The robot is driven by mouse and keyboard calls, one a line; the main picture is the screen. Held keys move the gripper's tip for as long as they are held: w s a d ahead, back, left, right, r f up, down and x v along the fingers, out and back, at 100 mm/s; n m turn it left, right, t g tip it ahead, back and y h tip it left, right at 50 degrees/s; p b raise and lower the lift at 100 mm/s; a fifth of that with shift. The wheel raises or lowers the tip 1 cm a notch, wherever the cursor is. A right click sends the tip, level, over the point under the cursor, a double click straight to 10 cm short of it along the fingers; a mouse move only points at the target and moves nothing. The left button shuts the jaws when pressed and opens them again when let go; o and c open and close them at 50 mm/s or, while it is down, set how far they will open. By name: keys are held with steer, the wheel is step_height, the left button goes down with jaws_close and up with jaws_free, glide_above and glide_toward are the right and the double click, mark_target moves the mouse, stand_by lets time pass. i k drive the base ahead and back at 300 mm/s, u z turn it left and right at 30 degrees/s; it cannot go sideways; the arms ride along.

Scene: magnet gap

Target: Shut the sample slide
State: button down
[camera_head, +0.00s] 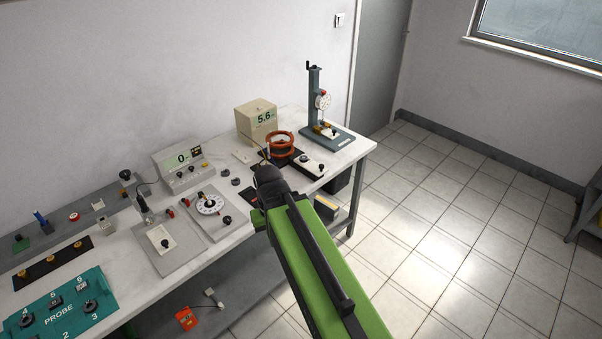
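A pale slide plate with a dark knob (308,164) sits on a dark base (320,174) at the right part of the bench. It stands out to the right of a red-orange ring-shaped coil (281,141), with a visible space between knob and coil. I take this plate for the sample slide. My green and black arm reaches up from the bottom. Its dark end, my gripper (266,172), is in front of and left of the coil and apart from the slide knob in the picture. The fingers are too small and dark to tell open or shut.
A dial gauge stand (317,100) is at the bench's far end. Left are a dial plate (209,204), another plate with a knob (162,239) and a teal probe panel (66,306).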

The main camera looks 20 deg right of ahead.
mark_target(314, 167)
steer(key=u, duration=0.2)
steer(key=i, duration=1)
steer(key=u, duration=0.05)
